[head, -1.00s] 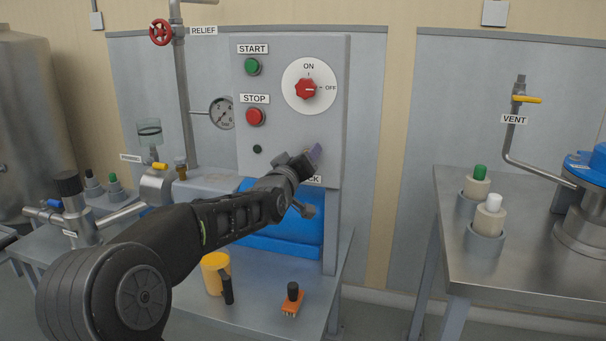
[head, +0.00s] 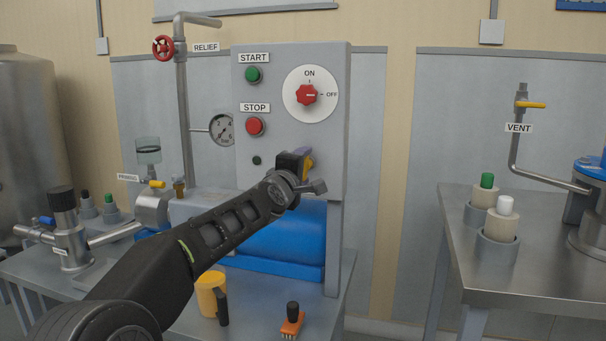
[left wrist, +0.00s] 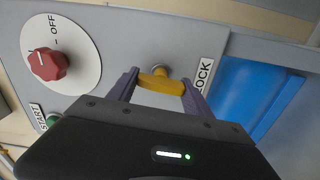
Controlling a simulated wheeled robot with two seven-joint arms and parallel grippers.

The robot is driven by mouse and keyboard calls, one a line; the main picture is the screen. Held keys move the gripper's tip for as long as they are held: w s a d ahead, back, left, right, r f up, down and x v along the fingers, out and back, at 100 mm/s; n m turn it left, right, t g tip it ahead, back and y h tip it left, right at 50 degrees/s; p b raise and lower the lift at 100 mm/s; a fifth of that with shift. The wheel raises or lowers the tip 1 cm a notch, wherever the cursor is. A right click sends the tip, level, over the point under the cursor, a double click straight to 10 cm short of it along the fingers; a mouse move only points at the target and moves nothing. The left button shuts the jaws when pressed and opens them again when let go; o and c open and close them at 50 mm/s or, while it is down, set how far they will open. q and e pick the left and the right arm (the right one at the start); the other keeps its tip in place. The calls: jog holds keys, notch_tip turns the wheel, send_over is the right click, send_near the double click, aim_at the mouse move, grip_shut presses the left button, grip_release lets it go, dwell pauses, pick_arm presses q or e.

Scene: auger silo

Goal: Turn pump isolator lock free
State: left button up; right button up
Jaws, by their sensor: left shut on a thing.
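The pump isolator lock is a small yellow handle (left wrist: 160,82) on a round metal stem, beside the LOCK label (left wrist: 203,77) on the grey panel. My left gripper (left wrist: 158,92) is shut on this handle, with a purple finger at each end of it. In the head view my left gripper (head: 304,165) is at the panel's lower right, and a bit of the yellow handle (head: 309,163) shows there. The arm hides the LOCK label in that view. My right gripper is not in view.
Above the lock is a red isolator knob (head: 307,95) with ON and OFF marks; its white line seems to face OFF. Green START (head: 253,75) and red STOP (head: 255,126) buttons are to the left. A yellow mug (head: 209,294) and orange brush (head: 292,322) are on the bench below.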

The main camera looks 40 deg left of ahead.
pick_arm(q)
jog(key=shift+n, duration=0.5)
jog(key=o, duration=1.4)
jog(key=shift+c, duration=0.2)
jog(key=v, duration=0.7)
jog(key=shift+s+d, duration=0.15)
jog(key=shift+s, duration=0.2)
